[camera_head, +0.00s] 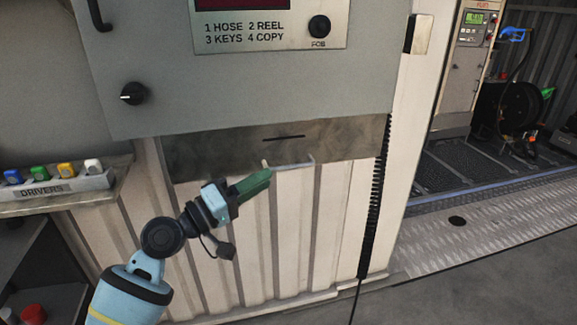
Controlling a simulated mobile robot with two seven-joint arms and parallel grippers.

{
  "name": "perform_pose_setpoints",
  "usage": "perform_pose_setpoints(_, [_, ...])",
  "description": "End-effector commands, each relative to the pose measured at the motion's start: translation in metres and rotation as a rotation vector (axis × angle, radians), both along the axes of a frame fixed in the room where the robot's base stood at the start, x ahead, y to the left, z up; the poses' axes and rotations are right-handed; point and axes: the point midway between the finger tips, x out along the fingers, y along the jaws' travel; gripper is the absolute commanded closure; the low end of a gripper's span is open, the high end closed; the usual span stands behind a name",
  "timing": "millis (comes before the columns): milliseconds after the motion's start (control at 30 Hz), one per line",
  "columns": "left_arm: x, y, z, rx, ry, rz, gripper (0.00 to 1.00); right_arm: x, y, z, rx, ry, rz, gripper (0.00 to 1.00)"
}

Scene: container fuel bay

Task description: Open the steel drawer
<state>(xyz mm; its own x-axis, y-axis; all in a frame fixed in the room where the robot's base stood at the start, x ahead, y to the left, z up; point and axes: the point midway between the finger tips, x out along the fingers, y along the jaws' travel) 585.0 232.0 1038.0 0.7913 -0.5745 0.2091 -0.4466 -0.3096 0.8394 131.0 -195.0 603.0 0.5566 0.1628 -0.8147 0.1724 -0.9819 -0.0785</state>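The steel drawer (335,139) is a dull brownish-grey front under the grey cabinet, with a dark slot near its top. It looks shut, its front close under the cabinet. A thin pale bar handle (293,167) stands out from its lower edge on two short posts. My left gripper (267,173), with green fingers, reaches up from the lower left, and its tips overlap the left end of the handle in the picture. I cannot tell whether they touch it or how far apart the fingers are. My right gripper is not in view.
The grey cabinet (250,85) with a black knob (133,94) and a label panel (270,32) overhangs the drawer. A DRIVERS tray (60,186) with coloured fobs is at left. A black coiled cord (378,200) hangs right of the drawer. A fuel dispenser (462,60) stands farther right.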

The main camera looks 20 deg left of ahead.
Motion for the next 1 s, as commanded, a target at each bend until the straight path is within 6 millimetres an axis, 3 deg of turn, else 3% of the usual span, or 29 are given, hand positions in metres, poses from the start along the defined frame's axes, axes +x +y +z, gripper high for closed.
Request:
perform_pose_setpoints(400, [0.046,-0.033,0.015,-0.001,-0.002,0.0,0.69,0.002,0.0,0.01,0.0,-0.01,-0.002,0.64])
perform_pose_setpoints(833, [0.054,-0.04,0.014,0.001,0.0,0.001,0.69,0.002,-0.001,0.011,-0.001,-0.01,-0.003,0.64])
perform_pose_setpoints(1000, [0.054,-0.04,0.015,0.001,0.0,0.001,0.9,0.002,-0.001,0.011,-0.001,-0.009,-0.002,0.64])
